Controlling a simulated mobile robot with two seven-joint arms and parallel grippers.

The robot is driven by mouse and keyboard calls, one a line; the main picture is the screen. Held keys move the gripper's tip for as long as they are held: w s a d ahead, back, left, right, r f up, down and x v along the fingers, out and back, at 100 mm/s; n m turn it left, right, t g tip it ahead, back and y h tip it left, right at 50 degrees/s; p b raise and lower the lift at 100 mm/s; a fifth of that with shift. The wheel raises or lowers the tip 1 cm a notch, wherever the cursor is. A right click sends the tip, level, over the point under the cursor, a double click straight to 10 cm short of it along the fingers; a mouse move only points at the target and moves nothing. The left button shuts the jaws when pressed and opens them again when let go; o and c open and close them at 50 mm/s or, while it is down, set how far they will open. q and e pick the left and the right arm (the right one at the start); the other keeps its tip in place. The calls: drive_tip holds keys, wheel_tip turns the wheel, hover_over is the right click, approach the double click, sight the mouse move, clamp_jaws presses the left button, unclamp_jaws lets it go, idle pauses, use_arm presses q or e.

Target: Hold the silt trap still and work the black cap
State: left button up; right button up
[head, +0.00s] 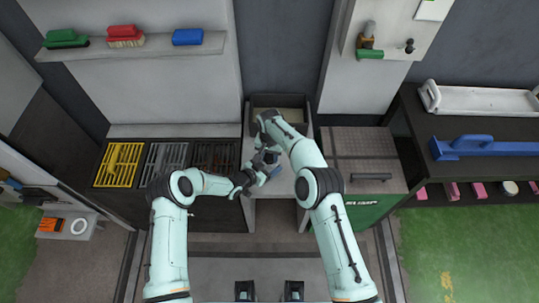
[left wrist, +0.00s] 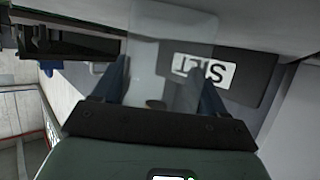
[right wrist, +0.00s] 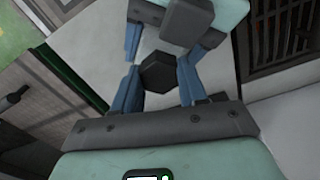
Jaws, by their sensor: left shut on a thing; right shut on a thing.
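The black cap (right wrist: 158,72) is hexagonal and shows between the fingers of my right gripper (right wrist: 156,84), which is shut on it. The silt trap (left wrist: 150,78) is a pale, see-through body between the fingers of my left gripper (left wrist: 160,84), which is shut on it. My left gripper (right wrist: 172,22) also shows opposite, at the top of the right wrist view. In the head view both grippers meet over the pale counter, where the arms mostly hide the trap and cap.
A dark plate with an upside-down SILT label (left wrist: 205,70) is beside the trap. Yellow (head: 119,165) and grey (head: 164,163) grates lie at left. A dark open bin (head: 292,101) stands behind, and a green box with a grey lid (head: 358,150) at right. A blue tool (head: 475,147) lies farther right.

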drive_tip(key=shift+f, duration=0.6)
drive_tip(key=shift+o, duration=0.3)
drive_tip(key=m, duration=0.6)
drive_tip(key=shift+r, duration=0.1)
drive_tip(key=shift+c, duration=0.6)
drive_tip(key=m, duration=0.5)
drive_tip(key=shift+m, duration=0.3)
drive_tip(key=shift+a, duration=0.1)
drive_tip(key=shift+m, duration=0.4)
